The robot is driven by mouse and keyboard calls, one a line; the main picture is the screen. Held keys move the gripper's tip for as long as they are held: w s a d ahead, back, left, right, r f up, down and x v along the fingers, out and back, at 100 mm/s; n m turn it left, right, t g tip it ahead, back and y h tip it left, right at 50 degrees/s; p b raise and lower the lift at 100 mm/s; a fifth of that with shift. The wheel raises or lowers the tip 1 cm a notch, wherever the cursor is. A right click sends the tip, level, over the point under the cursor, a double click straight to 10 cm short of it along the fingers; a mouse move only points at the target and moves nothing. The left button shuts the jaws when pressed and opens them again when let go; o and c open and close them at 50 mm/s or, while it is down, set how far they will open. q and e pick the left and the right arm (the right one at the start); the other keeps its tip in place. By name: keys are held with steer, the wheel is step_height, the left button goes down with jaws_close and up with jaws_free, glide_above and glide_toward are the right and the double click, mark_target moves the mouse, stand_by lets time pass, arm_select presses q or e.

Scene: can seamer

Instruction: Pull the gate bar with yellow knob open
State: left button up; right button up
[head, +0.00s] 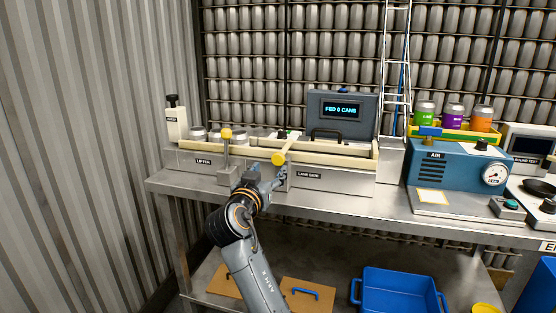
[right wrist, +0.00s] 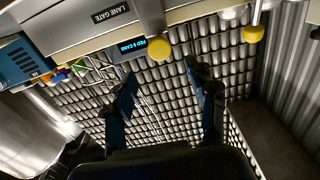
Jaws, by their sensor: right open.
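The lane gate's bar (head: 288,145) juts toward me above the "LANE GATE" label (head: 307,175), with a round yellow knob (head: 279,158) on its near end. In the right wrist view the knob (right wrist: 159,47) hangs on the grey bar (right wrist: 150,18), beside the label. My right gripper (head: 268,178) is just below and near the knob in the head view. Its fingers (right wrist: 160,70) are spread apart and empty, with the knob in front of the gap between their tips; no contact shows. My left gripper is not in view.
A second yellow knob (head: 226,133) stands on an upright lever by the "LIFTER" label (head: 203,161), left of my gripper. A grey display box (head: 350,112) reads "FED 0 CANS". A blue machine (head: 447,167) stands to the right. A blue bin (head: 400,290) is on the lower shelf.

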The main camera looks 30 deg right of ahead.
mark_target(277, 159)
steer(key=x, duration=0.9)
steer(key=shift+w+d, duration=0.1)
jaws_close()
